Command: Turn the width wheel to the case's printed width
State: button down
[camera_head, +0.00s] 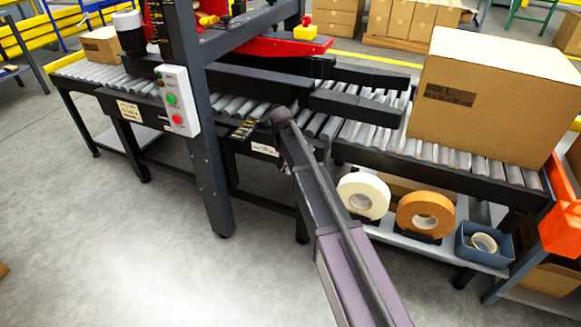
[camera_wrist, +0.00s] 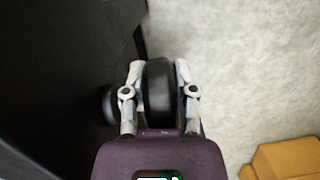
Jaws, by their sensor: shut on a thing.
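The case (camera_head: 490,95) is a large closed cardboard box on the rollers at the right in the head view. Its print shows a big L and a smaller line of dimensions that I cannot read surely. In the wrist view my gripper (camera_wrist: 159,72) is shut on a dark round wheel (camera_wrist: 158,98), one finger on each side of it. A dark round part (camera_wrist: 108,103) shows left of the fingers. In the head view my arm hides the gripper and the wheel. I cannot read any width setting.
The roller conveyor (camera_head: 335,128) runs across the head view under dark side rails (camera_head: 355,107). A dark upright (camera_head: 205,130) carries a button box (camera_head: 177,100). Tape rolls (camera_head: 362,197) and a blue bin (camera_head: 484,245) sit on a lower shelf.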

jog(key=shift+c, duration=2)
grip_release()
jog(key=shift+y, duration=0.3)
jog(key=shift+s+f+t+y, duration=0.1)
jog(key=shift+f+t+y, duration=0.15)
jog(key=shift+y, duration=0.35)
jog(key=shift+r+p, duration=0.7)
jog(key=shift+r, duration=0.1)
notch_tip(320, 180, up, 13)
jog(key=p, duration=1.3)
jog(key=s+d+f+m+b, duration=0.5)
jog(key=s+d+f+b, duration=0.1)
jog(key=s+d, duration=0.4)
jog(key=s+d+f+m+b, duration=0.6)
jog(key=s+d, duration=0.4)
jog(key=s, duration=0.2)
jog(key=shift+s+d+f+m+b, duration=0.3)
jog(key=shift+d+f+b, duration=0.05)
jog(key=shift+f+b, duration=0.2)
